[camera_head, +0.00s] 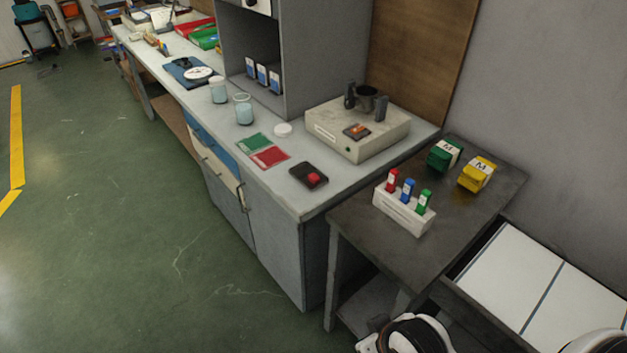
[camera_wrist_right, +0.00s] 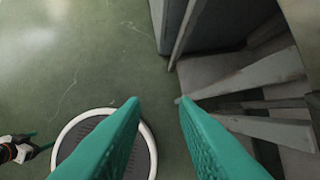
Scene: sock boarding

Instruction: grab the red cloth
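No clearly recognisable red cloth shows. A flat red rectangle (camera_head: 269,157) with faint pale marks lies on the grey counter (camera_head: 315,201), against a green rectangle (camera_head: 252,143); I cannot tell whether it is cloth. My right gripper (camera_wrist_right: 152,101) is open in the right wrist view, its two teal fingers apart with only floor between them. It is away from the counter top. What looks like my left gripper (camera_wrist_right: 38,150) shows small at the left edge of that view; its opening is unclear. Neither gripper shows in the head view.
A black box with a red button (camera_head: 309,176), a white puck (camera_head: 283,129) and two jars (camera_head: 243,109) stand near the red rectangle. A beige device (camera_head: 358,133) is behind. A dark side table (camera_head: 470,212) holds a tube rack (camera_head: 403,212) and green and yellow boxes.

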